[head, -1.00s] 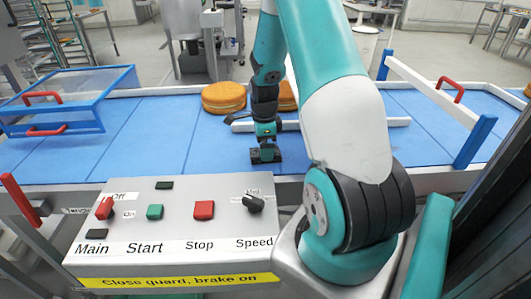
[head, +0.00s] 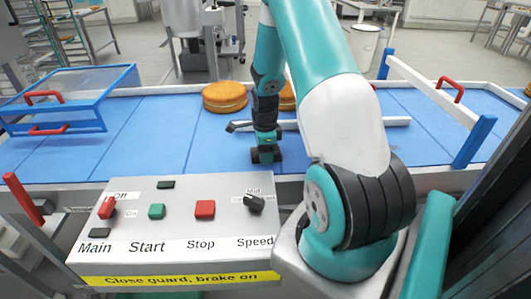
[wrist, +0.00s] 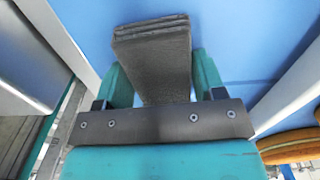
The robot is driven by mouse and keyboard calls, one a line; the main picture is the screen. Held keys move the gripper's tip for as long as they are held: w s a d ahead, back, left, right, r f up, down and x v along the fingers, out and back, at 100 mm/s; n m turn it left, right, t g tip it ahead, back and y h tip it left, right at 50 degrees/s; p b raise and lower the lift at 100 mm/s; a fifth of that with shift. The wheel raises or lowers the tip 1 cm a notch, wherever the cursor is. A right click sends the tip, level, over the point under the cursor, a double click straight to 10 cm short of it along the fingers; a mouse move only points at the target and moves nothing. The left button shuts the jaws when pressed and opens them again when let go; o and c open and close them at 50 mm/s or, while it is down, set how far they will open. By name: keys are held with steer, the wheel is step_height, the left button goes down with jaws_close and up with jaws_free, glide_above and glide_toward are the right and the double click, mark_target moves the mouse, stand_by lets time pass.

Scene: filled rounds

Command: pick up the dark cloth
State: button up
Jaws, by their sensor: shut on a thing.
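The dark cloth (wrist: 152,55) is a folded, dark grey-brown strip in the wrist view, with its layered end towards the top. The teal fingers of my gripper (wrist: 155,84) stand on both sides of it and are shut on it. In the head view the cloth shows as a small dark shape (head: 266,155) at the lower end of my gripper (head: 264,143), over the near part of the blue belt. I cannot tell whether the cloth still touches the belt.
Round orange-brown cakes (head: 224,97) sit on the blue belt (head: 150,130) behind my gripper. A white bar (head: 395,121) crosses the belt to the right. A control panel (head: 180,230) stands in front. A blue-framed guard (head: 70,100) is at left, a white-and-blue rail (head: 435,95) at right.

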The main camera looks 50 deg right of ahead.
step_height(320, 180, up, 20)
steer(key=b, duration=0.2)
